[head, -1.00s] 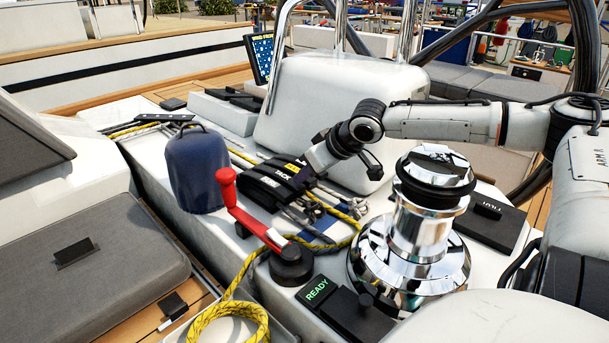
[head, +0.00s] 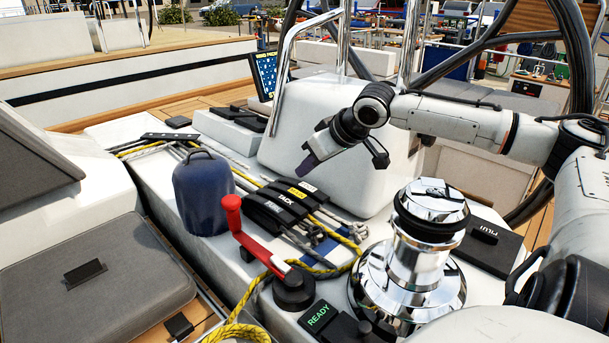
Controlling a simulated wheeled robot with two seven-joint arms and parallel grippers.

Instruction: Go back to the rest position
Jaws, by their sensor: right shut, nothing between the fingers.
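My right gripper (head: 308,165) is shut and empty. It hangs in the air above and beyond the black rope clutches (head: 283,203), in front of the white pedestal (head: 340,120), at the end of my right arm, which comes in from the right. It is apart from the clutches. My left gripper is not in the picture.
A chrome winch (head: 412,245) stands at right below my right arm. A red-handled crank (head: 250,235) and a blue rounded bag (head: 203,193) stand on the white deck. Yellow rope (head: 240,328) lies in front. A small display reads READY (head: 318,317).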

